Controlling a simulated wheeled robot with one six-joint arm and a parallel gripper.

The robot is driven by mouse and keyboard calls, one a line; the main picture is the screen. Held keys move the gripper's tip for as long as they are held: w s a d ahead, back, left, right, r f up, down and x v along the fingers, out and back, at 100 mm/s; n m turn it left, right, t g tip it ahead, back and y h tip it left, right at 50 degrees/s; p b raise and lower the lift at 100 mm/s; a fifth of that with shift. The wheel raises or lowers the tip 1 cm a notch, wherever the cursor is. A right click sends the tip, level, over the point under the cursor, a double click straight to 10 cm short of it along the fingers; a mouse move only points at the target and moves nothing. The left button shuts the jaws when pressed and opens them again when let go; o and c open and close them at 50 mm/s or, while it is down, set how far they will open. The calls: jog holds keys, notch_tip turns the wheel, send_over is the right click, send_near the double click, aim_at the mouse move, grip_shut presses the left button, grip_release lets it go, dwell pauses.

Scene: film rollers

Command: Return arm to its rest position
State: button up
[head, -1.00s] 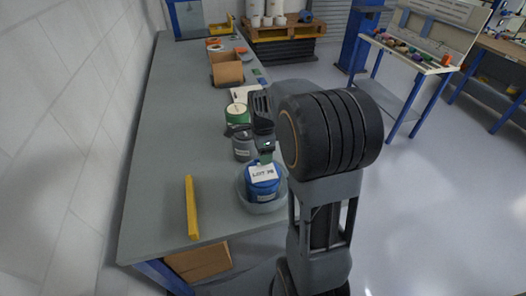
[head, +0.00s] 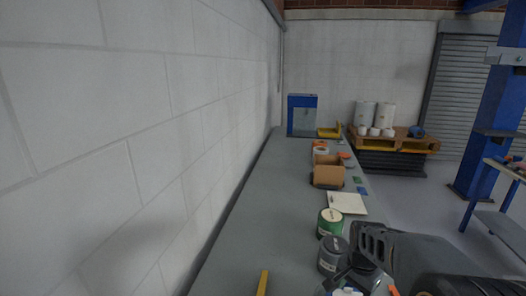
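My gripper (head: 352,280) is at the bottom right of the head view, over the near right part of the grey bench (head: 255,205). Its dark body overlaps the right side of a grey can (head: 333,257) in the picture. I cannot tell whether they touch. The fingertips are partly cut off by the lower edge, so their opening is unclear. A green can (head: 330,224) stands just behind the grey one. A blue and white piece of the labelled canister (head: 340,291) shows at the bottom edge; most of it is out of view.
A yellow bar (head: 263,283) lies left of the cans. Farther back are a white sheet (head: 346,203), an open cardboard box (head: 328,174) and a blue cabinet (head: 303,128). A white wall (head: 130,150) borders the bench's left. A pallet (head: 400,144) with white rolls stands behind.

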jog(key=s+a+r+n+t, duration=0.4)
jog(key=s+a+r+n, duration=0.3)
jog(key=s+n, duration=0.2)
jog(key=shift+s+a+r+n, duration=0.35)
jog(key=shift+n, duration=0.45)
